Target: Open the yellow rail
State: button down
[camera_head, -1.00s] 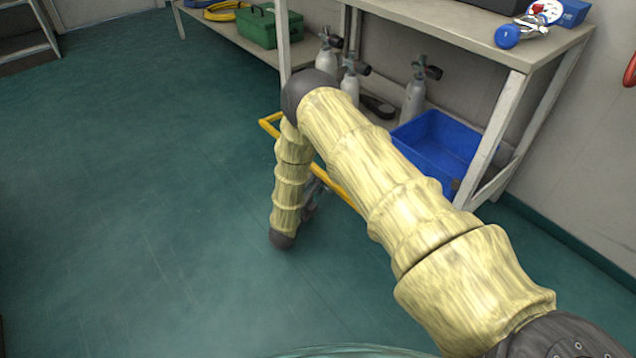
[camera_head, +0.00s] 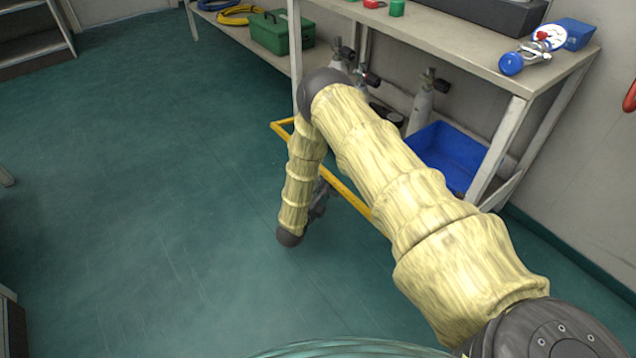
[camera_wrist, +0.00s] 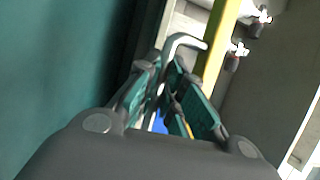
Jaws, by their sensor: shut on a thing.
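The yellow rail (camera_head: 345,190) stands low in front of the shelf table, partly hidden behind my arm. In the wrist view the rail (camera_wrist: 222,45) runs as a yellow bar just beyond and to the right of my fingertips. My gripper (camera_head: 319,196) is low beside the rail in the head view, mostly hidden by my forearm. In the wrist view my gripper (camera_wrist: 166,73) is shut on a grey curved handle (camera_wrist: 184,41) beside the rail. How the handle joins the rail cannot be made out.
A blue crate (camera_head: 447,157) and grey cylinders (camera_head: 420,108) stand under the table (camera_head: 470,60). A green toolbox (camera_head: 282,32) sits on the lower shelf at the back. The green floor (camera_head: 140,180) at the left is open.

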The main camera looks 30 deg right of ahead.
jog(key=shift+r+y+p, duration=0.3)
jog(key=shift+r+p, duration=0.1)
jog(key=shift+p, duration=0.2)
jog(key=c, duration=1.8)
grip_release()
jog(key=shift+a, duration=0.1)
jog(key=v, duration=1.2)
jog(key=shift+w+a, duration=0.1)
